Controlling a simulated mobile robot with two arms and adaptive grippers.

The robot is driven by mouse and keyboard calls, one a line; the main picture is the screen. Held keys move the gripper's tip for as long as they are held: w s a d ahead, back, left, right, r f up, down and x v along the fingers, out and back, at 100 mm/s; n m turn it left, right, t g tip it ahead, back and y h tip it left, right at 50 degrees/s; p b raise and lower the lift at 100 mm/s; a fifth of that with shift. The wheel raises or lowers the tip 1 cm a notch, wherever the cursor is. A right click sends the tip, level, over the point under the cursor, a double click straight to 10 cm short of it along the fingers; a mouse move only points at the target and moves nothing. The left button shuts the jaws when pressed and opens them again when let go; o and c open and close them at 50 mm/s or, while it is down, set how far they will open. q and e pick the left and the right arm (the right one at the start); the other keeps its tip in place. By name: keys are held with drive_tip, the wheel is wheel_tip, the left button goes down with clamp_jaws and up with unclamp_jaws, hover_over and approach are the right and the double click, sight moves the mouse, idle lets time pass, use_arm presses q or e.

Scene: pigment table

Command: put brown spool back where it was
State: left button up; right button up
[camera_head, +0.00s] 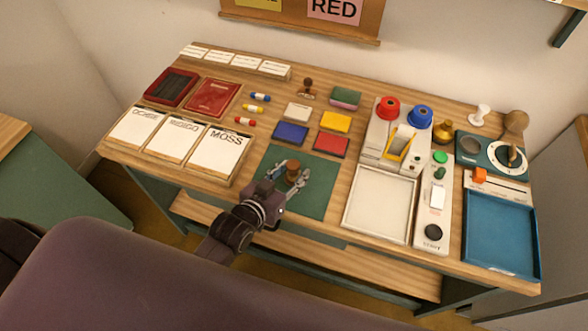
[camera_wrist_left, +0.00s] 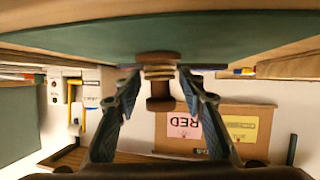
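The brown spool (camera_head: 292,172) stands on the dark green mat (camera_head: 318,196) at the front middle of the table. My left gripper (camera_head: 291,169) reaches over the mat with its fingers spread on either side of the spool. Small gaps seem to show between the fingers and the spool; contact is hard to judge. My right gripper is not in view.
Red (camera_head: 387,108) and blue (camera_head: 420,117) spools stand on a pale holder behind an empty white tray (camera_head: 379,205). A dark stamp (camera_head: 307,88) stands at the back. Colored pads lie behind the mat; labeled cards (camera_head: 219,150) lie left. A blue tray (camera_head: 501,235) is right.

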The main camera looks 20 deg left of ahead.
sight(294, 165)
use_arm(q)
drive_tip(key=shift+w+f, duration=0.15)
drive_tip(key=shift+w, duration=0.15)
clamp_jaws()
idle(0.3)
wheel_tip(294, 165, up, 20)
drive_tip(key=shift+p, duration=0.3)
